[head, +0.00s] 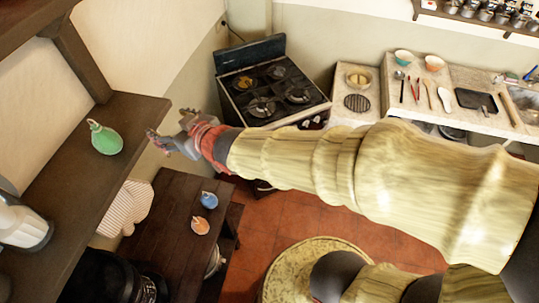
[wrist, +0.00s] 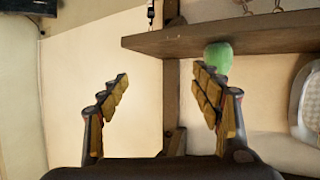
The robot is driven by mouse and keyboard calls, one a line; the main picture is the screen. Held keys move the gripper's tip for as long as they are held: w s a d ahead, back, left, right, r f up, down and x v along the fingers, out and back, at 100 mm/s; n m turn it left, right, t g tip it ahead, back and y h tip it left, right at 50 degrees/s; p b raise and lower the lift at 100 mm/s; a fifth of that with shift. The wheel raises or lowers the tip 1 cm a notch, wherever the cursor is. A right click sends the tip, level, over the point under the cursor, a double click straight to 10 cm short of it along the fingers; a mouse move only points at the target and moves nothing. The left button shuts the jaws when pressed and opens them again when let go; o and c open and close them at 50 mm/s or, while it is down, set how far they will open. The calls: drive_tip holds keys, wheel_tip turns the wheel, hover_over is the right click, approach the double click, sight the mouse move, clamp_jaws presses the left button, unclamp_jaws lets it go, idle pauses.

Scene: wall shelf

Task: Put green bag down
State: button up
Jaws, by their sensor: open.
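The green bag (head: 105,138) sits on the dark wooden wall shelf (head: 62,200) at the left of the head view, with its tied top pointing up and to the left. My gripper (head: 160,145) is just right of the shelf's edge in the head view, apart from the bag. In the wrist view my gripper (wrist: 163,88) has its fingers spread wide with nothing between them.
A white blender-like appliance (head: 22,225) stands on the shelf nearer to me. A wooden table (head: 165,230) with a blue item (head: 208,200) and an orange item (head: 200,225) is below. A stove (head: 270,85) stands at the back. A shelf bracket (wrist: 171,80) rises beside the right finger.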

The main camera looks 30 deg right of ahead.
drive_tip(key=s+d+r+m+g+h, duration=0.1)
drive_tip(key=s+d+r+m+h, duration=0.2)
drive_tip(key=d, duration=0.7)
drive_tip(key=s+d+f+m+g+h, duration=0.1)
drive_tip(key=s+d, duration=0.3)
drive_tip(key=s, duration=0.5)
drive_tip(key=s+d+m+g+h, duration=0.1)
drive_tip(key=s+d+g, duration=0.3)
drive_tip(key=s, duration=0.6)
drive_tip(key=shift+d+f, duration=0.4)
drive_tip(key=shift+d, duration=0.15)
wheel_tip(320, 180, down, 26)
drive_tip(key=b, duration=2.6)
